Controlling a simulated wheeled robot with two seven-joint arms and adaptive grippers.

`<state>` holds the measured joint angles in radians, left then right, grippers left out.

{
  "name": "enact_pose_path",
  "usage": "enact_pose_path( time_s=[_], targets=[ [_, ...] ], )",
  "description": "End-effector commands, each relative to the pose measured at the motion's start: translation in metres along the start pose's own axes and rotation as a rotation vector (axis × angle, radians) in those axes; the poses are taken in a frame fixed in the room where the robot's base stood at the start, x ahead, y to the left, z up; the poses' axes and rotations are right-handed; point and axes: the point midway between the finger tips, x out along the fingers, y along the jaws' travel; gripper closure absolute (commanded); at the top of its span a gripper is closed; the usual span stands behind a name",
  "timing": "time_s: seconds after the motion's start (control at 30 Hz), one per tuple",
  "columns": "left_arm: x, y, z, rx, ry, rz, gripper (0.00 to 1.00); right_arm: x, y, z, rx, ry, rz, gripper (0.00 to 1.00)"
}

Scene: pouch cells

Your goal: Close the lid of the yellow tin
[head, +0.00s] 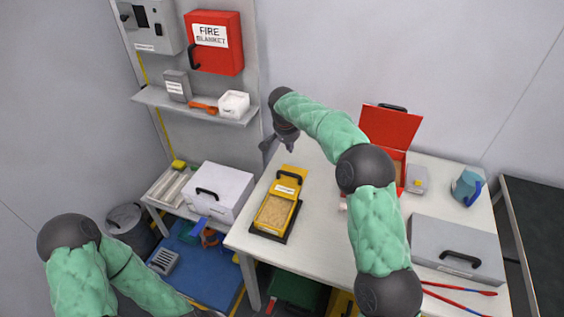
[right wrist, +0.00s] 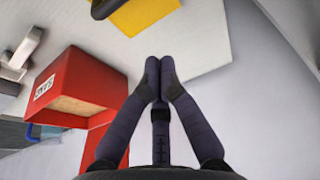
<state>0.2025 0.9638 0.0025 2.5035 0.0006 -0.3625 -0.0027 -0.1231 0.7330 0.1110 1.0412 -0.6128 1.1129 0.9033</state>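The yellow tin (head: 264,229) stands on a dark mat at the left part of the white table, with tan grainy contents showing in its open front part. Its yellow lid (head: 291,180), with a black handle and a white label, is raised at the far end. My right gripper (head: 279,147) is just beyond the lid, above the table's far left edge, apart from the tin. In the right wrist view its two fingers (right wrist: 159,74) are together and empty, and part of the yellow tin (right wrist: 146,14) shows at the top. My left gripper is out of view.
A red tin (head: 388,129) with its lid up stands behind my right arm. A grey case (head: 456,247), blue jug (head: 467,186) and red-handled tool lie to the right. A white case (head: 216,190) is on the left bench. The table left of my forearm is mostly clear.

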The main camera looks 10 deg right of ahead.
Motion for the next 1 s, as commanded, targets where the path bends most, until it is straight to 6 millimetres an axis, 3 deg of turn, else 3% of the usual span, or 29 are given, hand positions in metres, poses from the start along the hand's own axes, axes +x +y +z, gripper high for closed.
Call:
enact_pose_path(
  time_s=[0.6,1.0],
  targets=[
    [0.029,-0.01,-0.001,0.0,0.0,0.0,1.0,0.1,0.001,0.002,0.005,-0.003,0.001,1.0],
    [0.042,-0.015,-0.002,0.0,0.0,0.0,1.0,0.078,0.0,0.034,0.003,-0.003,0.0,1.0]
  ],
)
